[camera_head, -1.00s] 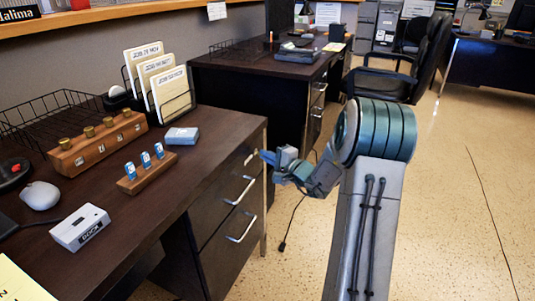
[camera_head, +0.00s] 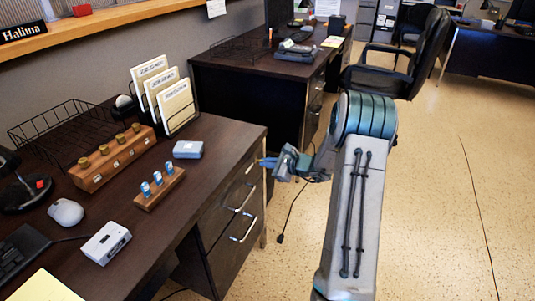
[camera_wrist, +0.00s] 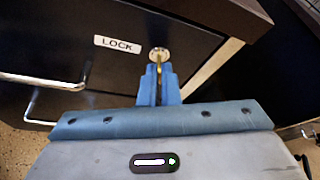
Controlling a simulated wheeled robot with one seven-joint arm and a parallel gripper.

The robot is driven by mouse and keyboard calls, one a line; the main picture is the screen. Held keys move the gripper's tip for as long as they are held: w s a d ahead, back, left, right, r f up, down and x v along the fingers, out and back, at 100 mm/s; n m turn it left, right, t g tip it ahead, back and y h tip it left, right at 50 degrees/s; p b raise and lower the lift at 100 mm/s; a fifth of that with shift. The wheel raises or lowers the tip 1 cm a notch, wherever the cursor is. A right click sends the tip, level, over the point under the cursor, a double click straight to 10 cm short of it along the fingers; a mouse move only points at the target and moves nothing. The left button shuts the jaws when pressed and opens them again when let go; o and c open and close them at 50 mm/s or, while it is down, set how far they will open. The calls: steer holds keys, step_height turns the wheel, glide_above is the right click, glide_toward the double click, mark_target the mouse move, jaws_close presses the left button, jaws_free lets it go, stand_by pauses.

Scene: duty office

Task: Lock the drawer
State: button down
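The dark drawer front (camera_wrist: 75,35) fills the upper left of the wrist view. It has a white LOCK label (camera_wrist: 117,44) and a round metal lock (camera_wrist: 159,54) to the label's right. A thin brass key (camera_wrist: 158,68) stands at the lock, its outer part between the blue fingers of my gripper (camera_wrist: 158,84). The fingers look closed together on it. In the head view my gripper (camera_head: 262,162) is at the upper right of the desk's drawer front (camera_head: 222,212), which looks flush with the desk. The key is not clear there.
A metal handle (camera_wrist: 42,82) crosses the wrist view at left. The desk top (camera_head: 215,140) holds a wooden stamp rack (camera_head: 112,160), a small wooden holder (camera_head: 159,190), a file sorter (camera_head: 195,122) and a mouse (camera_head: 66,212). An office chair (camera_head: 420,62) stands behind; floor at right is clear.

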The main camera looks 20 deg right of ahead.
steer(key=shift+w+d+r+m+g+y+p, duration=0.1)
steer(key=shift+m+g+y+p, duration=0.3)
steer(key=shift+m+p, duration=0.8)
steer(key=shift+w+d+r+m+g+y+p, duration=0.1)
steer(key=shift+m+g+y+p, duration=0.3)
steer(key=shift+p, duration=1.35)
steer(key=shift+f+m, duration=0.1)
steer(key=shift+m, duration=0.2)
steer(key=c, duration=1.6)
jaws_free()
steer(key=shift+c, duration=0.2)
steer(key=p+v, duration=0.1)
steer(key=v, duration=1.3)
steer(key=shift+w, duration=0.15)
